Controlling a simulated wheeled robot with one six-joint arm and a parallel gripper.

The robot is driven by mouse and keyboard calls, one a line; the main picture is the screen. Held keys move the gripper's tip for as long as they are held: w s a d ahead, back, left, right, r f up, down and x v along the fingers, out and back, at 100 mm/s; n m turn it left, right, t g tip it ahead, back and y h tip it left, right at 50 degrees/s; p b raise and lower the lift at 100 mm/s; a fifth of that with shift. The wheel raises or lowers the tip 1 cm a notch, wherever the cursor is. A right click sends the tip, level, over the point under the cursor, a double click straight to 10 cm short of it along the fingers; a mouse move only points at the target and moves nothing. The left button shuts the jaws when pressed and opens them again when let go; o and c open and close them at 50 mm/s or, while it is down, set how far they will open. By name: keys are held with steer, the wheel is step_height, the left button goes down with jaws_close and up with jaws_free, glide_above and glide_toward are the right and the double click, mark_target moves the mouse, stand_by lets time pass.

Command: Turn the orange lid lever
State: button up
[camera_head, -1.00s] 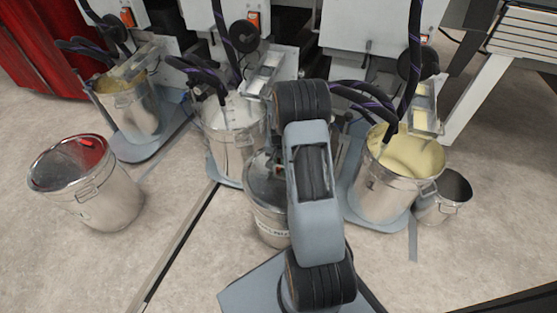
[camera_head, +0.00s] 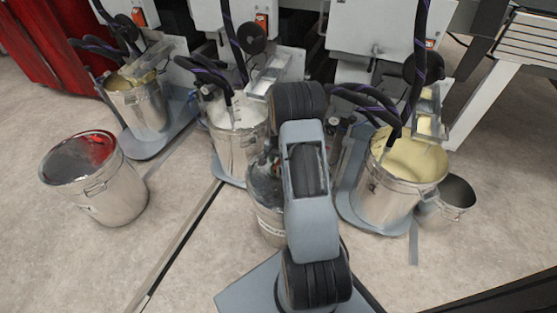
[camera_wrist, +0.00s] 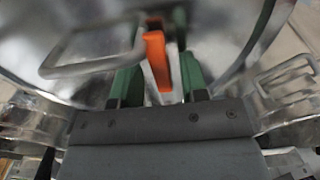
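The orange lid lever (camera_wrist: 157,62) stands out from a shiny metal lid (camera_wrist: 225,30) in the wrist view. My gripper (camera_wrist: 162,48) has its two green fingers on either side of the lever. A gap shows between the lever and the right finger, so the gripper is open around it. I cannot tell whether the left finger touches the lever. In the head view, a lidded metal pot (camera_head: 268,222) stands partly behind my arm. My gripper and the lever are hidden there.
A wire handle (camera_wrist: 92,68) crosses the lid close to the left finger. A yellow-filled pot (camera_head: 402,195) and a small pot (camera_head: 452,200) stand at right. A white-filled pot (camera_head: 235,150) is behind.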

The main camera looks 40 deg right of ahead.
steer(key=shift+o, duration=0.3)
step_height(320, 180, up, 14)
steer(key=p, duration=0.4)
steer(key=shift+p, duration=0.35)
steer(key=shift+f, duration=0.1)
steer(key=s+a+r+n+p, duration=0.1)
steer(key=a+r+p, duration=0.25)
steer(key=r, duration=0.35)
steer(key=s+a+r+n+p, duration=0.1)
steer(key=a+r+n+p, duration=0.2)
steer(key=r, duration=0.5)
steer(key=s+a+r+n+t+p, duration=0.1)
steer(key=s+a+r+n+p, duration=0.1)
steer(key=s+a+r+p, duration=0.3)
steer(key=s+a+r+n+t+p, duration=0.1)
steer(key=s+a+r+n+p, duration=0.2)
steer(key=r+p, duration=0.6)
steer(key=s+a+r+n+t+p, duration=0.1)
steer(key=s+a+r+p, duration=0.6)
steer(key=r, duration=0.7)
steer(key=shift+s+a+r+n+t, duration=0.3)
steer(key=shift+s+a+r+n, duration=0.05)
steer(key=shift+s+n, duration=0.5)
